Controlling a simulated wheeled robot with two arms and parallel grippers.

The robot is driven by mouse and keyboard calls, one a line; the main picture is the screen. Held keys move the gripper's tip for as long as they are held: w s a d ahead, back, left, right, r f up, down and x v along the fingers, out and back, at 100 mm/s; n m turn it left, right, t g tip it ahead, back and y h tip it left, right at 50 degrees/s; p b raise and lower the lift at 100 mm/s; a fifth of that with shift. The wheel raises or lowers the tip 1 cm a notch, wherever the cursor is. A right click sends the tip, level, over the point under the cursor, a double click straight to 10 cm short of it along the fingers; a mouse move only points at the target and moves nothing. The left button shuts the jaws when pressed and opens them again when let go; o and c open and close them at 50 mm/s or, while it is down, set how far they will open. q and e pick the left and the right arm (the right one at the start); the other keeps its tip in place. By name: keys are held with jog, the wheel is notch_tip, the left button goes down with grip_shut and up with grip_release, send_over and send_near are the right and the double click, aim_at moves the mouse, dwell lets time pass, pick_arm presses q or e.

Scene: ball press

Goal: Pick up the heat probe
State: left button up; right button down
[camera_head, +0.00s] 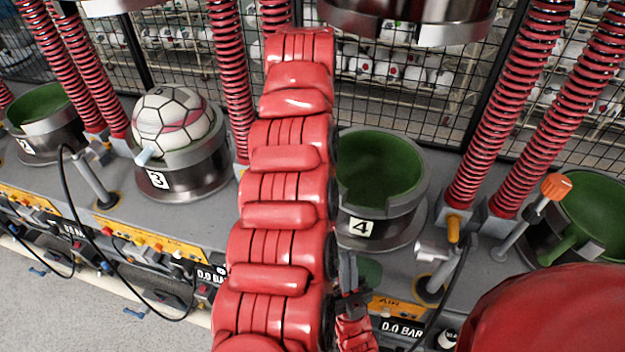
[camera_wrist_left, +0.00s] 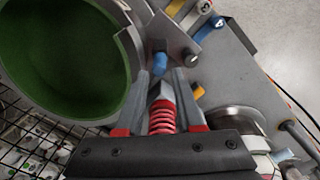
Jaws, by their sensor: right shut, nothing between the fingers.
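I cannot make out for certain which part is the heat probe. A black cable (camera_head: 77,232) loops at the left in the head view. My right gripper (camera_head: 347,262) is shut and empty, fingers up, in front of cup 4. My left gripper (camera_wrist_left: 161,78) shows in the wrist view with its fingers apart. A blue-tipped part (camera_wrist_left: 160,62) and a red spring (camera_wrist_left: 162,118) appear between them; I cannot tell if they touch. In the head view my large red arm crosses the middle, and no left gripper can be seen.
Cup 4 (camera_head: 361,229) is green inside and empty. Cup 3 (camera_head: 195,177) holds a white and pink ball (camera_head: 171,119). An orange-knobbed lever (camera_head: 556,187) stands at the right. Red springs (camera_head: 543,110) and black wire mesh rise behind the bench.

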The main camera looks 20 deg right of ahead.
pick_arm(q)
jog(key=shift+s+f+p, duration=0.2)
jog(key=shift+f+p, duration=0.2)
jog(key=shift+f, duration=0.2)
jog(key=f+p, duration=0.2)
jog(key=f, duration=0.1)
jog(key=f+p, duration=0.1)
jog(key=shift+w+d+f, duration=0.1)
jog(key=shift+w+f, duration=0.15)
jog(key=shift+w, duration=0.1)
jog(key=shift+f, duration=0.2)
grip_shut()
